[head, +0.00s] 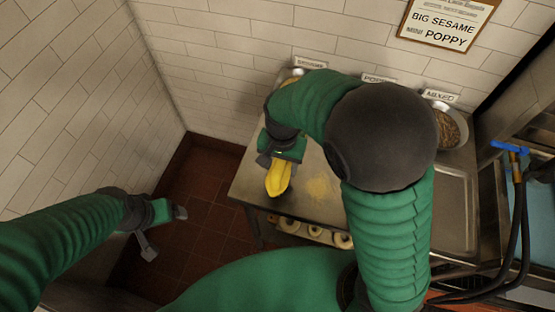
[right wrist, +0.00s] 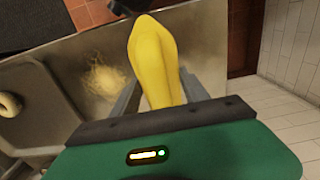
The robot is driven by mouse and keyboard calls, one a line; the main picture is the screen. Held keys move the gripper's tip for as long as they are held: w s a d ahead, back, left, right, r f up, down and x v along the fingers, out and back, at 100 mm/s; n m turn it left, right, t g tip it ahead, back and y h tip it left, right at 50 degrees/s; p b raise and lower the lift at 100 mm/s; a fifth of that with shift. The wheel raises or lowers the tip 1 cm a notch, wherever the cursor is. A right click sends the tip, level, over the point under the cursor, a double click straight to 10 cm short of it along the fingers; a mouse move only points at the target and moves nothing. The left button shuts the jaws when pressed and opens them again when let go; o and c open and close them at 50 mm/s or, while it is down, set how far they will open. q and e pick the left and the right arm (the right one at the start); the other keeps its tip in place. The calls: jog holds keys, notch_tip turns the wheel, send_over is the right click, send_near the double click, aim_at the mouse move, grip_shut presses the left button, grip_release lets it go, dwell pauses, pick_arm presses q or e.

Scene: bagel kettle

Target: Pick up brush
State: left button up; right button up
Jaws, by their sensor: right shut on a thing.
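The yellow brush (head: 279,177) is in my right gripper (head: 277,172), above the left part of the steel counter in the head view. In the right wrist view the brush (right wrist: 154,55) points away between the two grey fingers of my right gripper (right wrist: 158,90), which are shut on it. Its bristles cannot be made out. My left gripper (head: 165,230) is open and empty, low at the left over the floor, well apart from the brush.
The steel counter (head: 256,187) has a patch of scattered seeds (head: 318,188). Labelled bowls stand at the back, including the mixed bowl (head: 447,130). Bagels (head: 290,225) lie below the front edge. My right arm hides much of the counter. Tiled walls close the back and left.

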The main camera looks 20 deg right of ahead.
jog(key=s, duration=0.7)
jog(key=s+d+r, duration=0.1)
jog(key=s, duration=0.2)
jog(key=shift+s+d+r+p, duration=0.1)
jog(key=shift+s+p, duration=0.05)
jog(key=shift+p, duration=0.15)
jog(key=s+b, duration=0.2)
jog(key=s, duration=0.1)
jog(key=shift+d+b, duration=0.1)
jog(key=shift+b, duration=0.2)
